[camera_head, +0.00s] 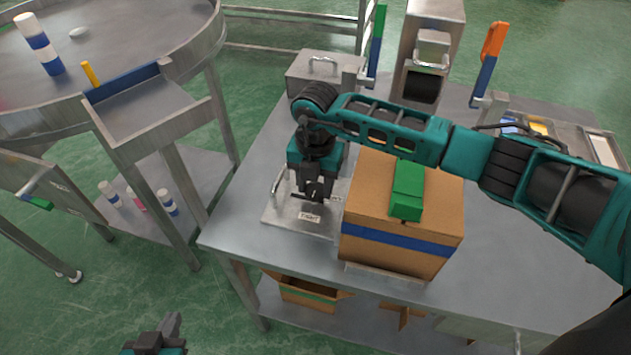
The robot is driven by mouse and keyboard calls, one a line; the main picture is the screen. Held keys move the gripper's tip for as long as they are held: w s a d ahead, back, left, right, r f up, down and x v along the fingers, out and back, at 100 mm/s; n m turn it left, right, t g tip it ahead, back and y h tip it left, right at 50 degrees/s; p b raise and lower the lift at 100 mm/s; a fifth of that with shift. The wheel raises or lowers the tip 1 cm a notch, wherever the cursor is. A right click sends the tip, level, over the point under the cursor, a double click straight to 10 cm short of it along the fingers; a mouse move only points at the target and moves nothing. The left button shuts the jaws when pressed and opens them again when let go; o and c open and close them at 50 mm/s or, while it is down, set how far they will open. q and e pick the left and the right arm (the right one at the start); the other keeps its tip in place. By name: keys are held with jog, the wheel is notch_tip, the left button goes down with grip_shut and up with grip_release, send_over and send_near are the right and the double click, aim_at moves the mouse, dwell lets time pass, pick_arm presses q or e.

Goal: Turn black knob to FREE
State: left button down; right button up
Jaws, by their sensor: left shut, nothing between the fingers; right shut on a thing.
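My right gripper (314,196) reaches in from the right over the cardboard box and points down at a metal plate (283,215) on the table. It is shut on the black knob, which the dark fingers largely hide, so I cannot tell which way the knob points. Small white labels (310,217) sit on the plate by the fingertips; their text is too small to read surely. My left gripper (170,326) is at the bottom edge, shut and empty, well away from the plate.
A cardboard box (390,240) with blue tape and a green block (407,190) on top stands right of the plate. A metal box (318,75) with a handle is behind. A round steel table (110,60) with bottles stands left; green floor lies between.

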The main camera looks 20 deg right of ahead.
jog(key=shift+c, duration=0.6)
pick_arm(q)
jog(key=shift+s+f, duration=0.15)
jog(key=shift+s, duration=0.05)
jog(key=shift+f, duration=0.1)
pick_arm(e)
jog(key=shift+n, duration=0.3)
jog(key=n+b, duration=0.2)
jog(key=n, duration=0.3)
jog(key=shift+n+b, duration=0.3)
jog(key=shift+b, duration=0.05)
jog(key=n+b, duration=0.3)
jog(key=n, duration=0.3)
jog(key=shift+f, duration=0.1)
jog(key=n+b, duration=0.2)
jog(key=n, duration=0.1)
pick_arm(q)
notch_tip(320, 180, down, 6)
jog(key=w+d+b, duration=0.1)
jog(key=shift+d+h, duration=0.3)
jog(key=shift+d, duration=0.05)
pick_arm(e)
jog(key=shift+n, duration=1.3)
pick_arm(q)
jog(key=shift+f, duration=0.1)
